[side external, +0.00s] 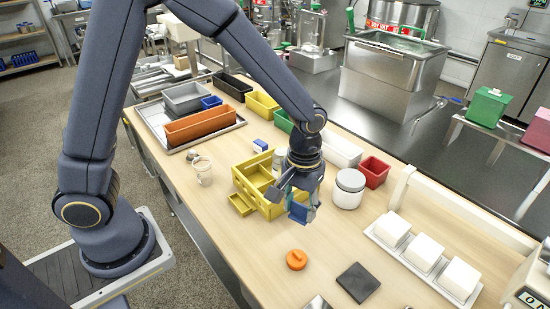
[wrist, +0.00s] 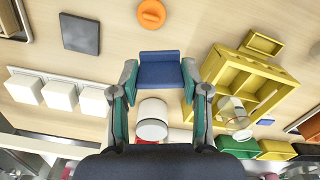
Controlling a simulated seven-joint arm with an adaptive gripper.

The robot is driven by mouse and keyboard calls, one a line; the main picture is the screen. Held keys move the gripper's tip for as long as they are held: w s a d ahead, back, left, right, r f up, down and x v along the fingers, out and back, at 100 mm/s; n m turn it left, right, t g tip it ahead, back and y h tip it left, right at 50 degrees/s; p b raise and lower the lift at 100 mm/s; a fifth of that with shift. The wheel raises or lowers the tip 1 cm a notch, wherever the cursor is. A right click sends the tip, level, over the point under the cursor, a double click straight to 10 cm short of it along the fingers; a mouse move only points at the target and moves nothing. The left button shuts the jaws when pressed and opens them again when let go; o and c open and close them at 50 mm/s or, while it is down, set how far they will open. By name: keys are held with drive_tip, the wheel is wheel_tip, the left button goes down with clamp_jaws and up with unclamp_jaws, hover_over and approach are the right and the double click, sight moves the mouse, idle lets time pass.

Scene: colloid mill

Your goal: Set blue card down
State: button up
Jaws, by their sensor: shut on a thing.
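The blue card (wrist: 160,70) is held between the fingertips of my gripper (wrist: 159,76) in the wrist view. In the side view my gripper (side external: 302,205) points down over the table, beside the yellow crate, with the blue card (side external: 298,212) partly hidden by the fingers. The card appears to be above the wooden tabletop (side external: 245,265); its exact height cannot be told.
A yellow crate (side external: 240,180) stands just left of my gripper, and a white-lidded jar (side external: 349,188) to its right. An orange knob-like piece (side external: 297,260) and a dark square plate (side external: 358,282) lie nearer the front. White blocks sit on a tray (side external: 388,251). Bare wood surrounds the orange piece.

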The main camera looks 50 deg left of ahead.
drive_tip(key=w+a+n, duration=0.3)
drive_tip(key=a+n, duration=0.1)
drive_tip(key=a, duration=0.6)
drive_tip(key=w+a+n, duration=0.4)
drive_tip(key=a, duration=0.6)
drive_tip(key=s+a+n, duration=0.3)
drive_tip(key=s+a, duration=0.1)
drive_tip(key=a, duration=0.7)
drive_tip(key=s+a+n, duration=0.4)
drive_tip(key=a, duration=0.7)
drive_tip(key=w+a+f, duration=0.2)
drive_tip(key=w+f, duration=0.1)
drive_tip(key=w+a+f, duration=0.2)
drive_tip(key=w+f, duration=0.1)
drive_tip(key=w, duration=0.1)
drive_tip(key=w+a+f, duration=0.3)
drive_tip(key=shift+w+a+f, duration=0.1)
drive_tip(key=shift+w+f, duration=0.1)
drive_tip(key=shift+f, duration=0.05)
drive_tip(key=shift+w+a+f, duration=0.3)
drive_tip(key=shift+w+f, duration=0.15)
drive_tip(key=shift+f, duration=1.7)
